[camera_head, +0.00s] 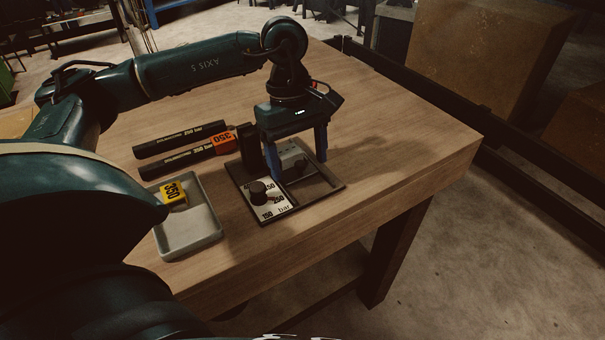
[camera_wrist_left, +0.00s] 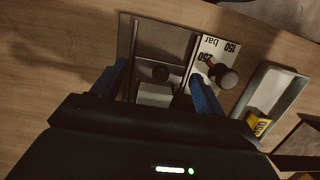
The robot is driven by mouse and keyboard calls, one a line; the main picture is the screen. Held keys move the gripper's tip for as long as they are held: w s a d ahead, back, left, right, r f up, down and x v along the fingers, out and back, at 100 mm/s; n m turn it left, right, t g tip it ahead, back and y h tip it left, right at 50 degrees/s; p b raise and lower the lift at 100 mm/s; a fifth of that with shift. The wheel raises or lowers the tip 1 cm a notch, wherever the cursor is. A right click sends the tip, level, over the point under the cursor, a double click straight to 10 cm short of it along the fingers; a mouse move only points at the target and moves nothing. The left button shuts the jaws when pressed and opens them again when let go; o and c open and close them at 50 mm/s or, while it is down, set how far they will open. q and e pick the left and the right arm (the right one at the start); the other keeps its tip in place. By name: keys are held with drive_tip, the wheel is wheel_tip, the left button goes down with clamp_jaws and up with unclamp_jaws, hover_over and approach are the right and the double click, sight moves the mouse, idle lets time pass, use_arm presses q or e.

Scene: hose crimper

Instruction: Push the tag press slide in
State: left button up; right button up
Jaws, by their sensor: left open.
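The tag press stands on a dark base plate (camera_head: 322,193) on the wooden table. My left gripper (camera_head: 297,160) is open, pointing down over the press. In the left wrist view its blue fingers (camera_wrist_left: 157,86) are on either side of the block, with gaps visible. I cannot tell whether they touch anything. My right gripper is not in view.
A pressure dial (camera_head: 258,190) on a white panel marked in bar sits beside the slide. A grey tray (camera_head: 190,240) holds a yellow 350 tag (camera_head: 173,193). The table's right side is clear.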

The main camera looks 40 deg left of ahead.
sight(298, 161)
use_arm(q)
drive_tip(key=shift+w+a+r, duration=0.1)
drive_tip(key=shift+a+r, duration=0.05)
drive_tip(key=shift+r, duration=0.05)
drive_tip(key=shift+r+p, duration=0.45)
drive_tip(key=shift+r, duration=0.1)
wheel_tip(298, 161, up, 8)
drive_tip(key=p, duration=0.4)
drive_tip(key=shift+f, duration=0.25)
drive_tip(key=shift+f, duration=0.1)
idle(0.5)
